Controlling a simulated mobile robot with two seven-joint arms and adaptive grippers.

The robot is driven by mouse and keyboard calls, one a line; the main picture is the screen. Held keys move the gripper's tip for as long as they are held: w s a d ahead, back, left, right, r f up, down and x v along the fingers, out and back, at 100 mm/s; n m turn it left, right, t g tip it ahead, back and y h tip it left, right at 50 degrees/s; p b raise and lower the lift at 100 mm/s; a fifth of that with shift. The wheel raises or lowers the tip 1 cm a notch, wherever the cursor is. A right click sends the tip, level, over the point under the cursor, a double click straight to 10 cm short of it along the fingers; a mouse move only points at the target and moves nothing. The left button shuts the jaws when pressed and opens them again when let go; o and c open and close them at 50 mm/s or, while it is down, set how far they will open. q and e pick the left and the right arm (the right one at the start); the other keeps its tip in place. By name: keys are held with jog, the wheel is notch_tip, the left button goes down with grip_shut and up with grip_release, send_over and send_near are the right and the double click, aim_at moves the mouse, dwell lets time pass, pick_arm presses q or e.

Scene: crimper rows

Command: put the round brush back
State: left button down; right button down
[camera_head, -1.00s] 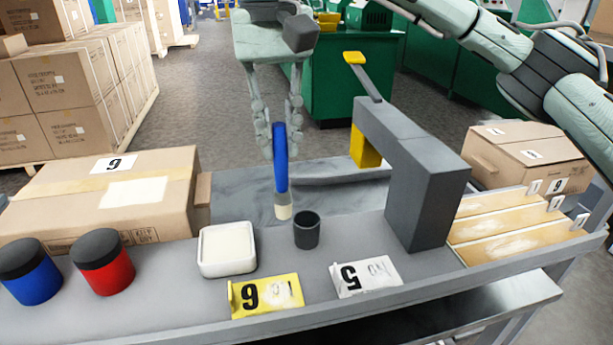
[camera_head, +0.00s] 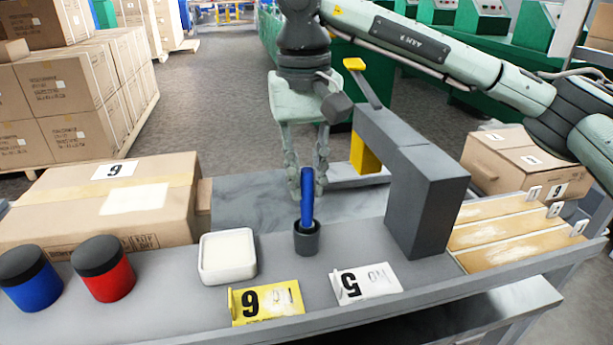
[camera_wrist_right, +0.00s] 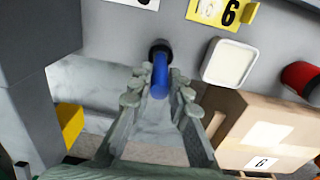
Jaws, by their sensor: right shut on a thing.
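The round brush (camera_head: 307,205) has a blue handle and stands about upright, its lower end inside a small dark grey cup (camera_head: 307,242) on the grey bench. Its pale tip is hidden in the cup. My right gripper (camera_head: 307,188) is shut on the upper part of the handle, behind and above the cup. In the right wrist view, the blue handle (camera_wrist_right: 159,76) sits between the fingertips (camera_wrist_right: 158,93) and runs into the dark cup (camera_wrist_right: 160,47). Whether the brush touches the cup's bottom cannot be seen. My left gripper is not in view.
A white square dish (camera_head: 227,257) stands left of the cup and a grey press-like block (camera_head: 428,205) stands right. Yellow (camera_head: 266,303) and white (camera_head: 366,285) number cards lie in front. Red (camera_head: 104,270) and blue (camera_head: 30,280) jars and a carton (camera_head: 110,205) are at left.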

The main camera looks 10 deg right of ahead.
jog(key=c, duration=1.4)
grip_release()
jog(key=shift+c, duration=0.2)
